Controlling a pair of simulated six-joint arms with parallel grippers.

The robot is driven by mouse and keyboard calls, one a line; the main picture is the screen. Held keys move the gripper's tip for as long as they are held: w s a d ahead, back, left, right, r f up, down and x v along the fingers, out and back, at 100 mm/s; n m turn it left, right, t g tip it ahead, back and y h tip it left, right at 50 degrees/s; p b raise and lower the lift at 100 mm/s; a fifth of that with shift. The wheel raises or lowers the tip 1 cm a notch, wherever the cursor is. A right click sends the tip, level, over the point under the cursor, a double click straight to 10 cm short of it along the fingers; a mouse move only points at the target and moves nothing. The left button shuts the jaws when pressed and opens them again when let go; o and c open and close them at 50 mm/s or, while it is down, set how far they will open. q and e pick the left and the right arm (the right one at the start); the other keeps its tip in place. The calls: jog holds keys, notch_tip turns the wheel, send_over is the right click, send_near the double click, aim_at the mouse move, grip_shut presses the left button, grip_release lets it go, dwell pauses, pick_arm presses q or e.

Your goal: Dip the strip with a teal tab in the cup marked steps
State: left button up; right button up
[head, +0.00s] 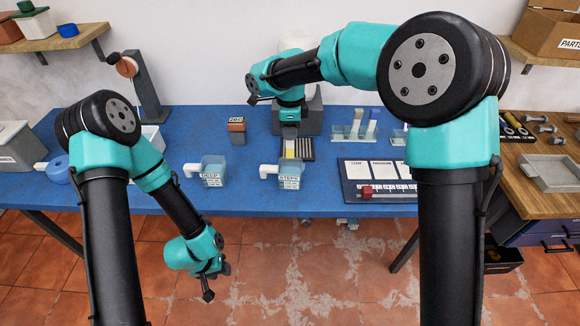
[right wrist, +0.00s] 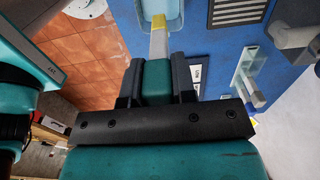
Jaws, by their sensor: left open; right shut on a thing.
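My right gripper (head: 290,126) is shut on the teal tab (right wrist: 157,80) of a pale strip (right wrist: 158,45) with a yellow band near its far end. In the head view the strip (head: 289,148) hangs below the gripper, just behind or over the cup marked STEPS (head: 289,182), which holds pale blue liquid. In the right wrist view the strip's end meets the cup (right wrist: 138,9); I cannot tell whether the tip is in the liquid. My left gripper (head: 207,288) is open and empty, low in front of the table edge.
A similar cup marked DEEP (head: 212,172) stands to the left. A dark slotted block (head: 306,150) lies behind the STEPS cup. A clear rack (head: 345,133) with strips stands right of it. A chart board (head: 385,196) with a red slider (head: 366,191) lies at the front right.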

jog(key=shift+r, duration=0.1)
dwell(0.3)
jog(key=shift+r, duration=1.9)
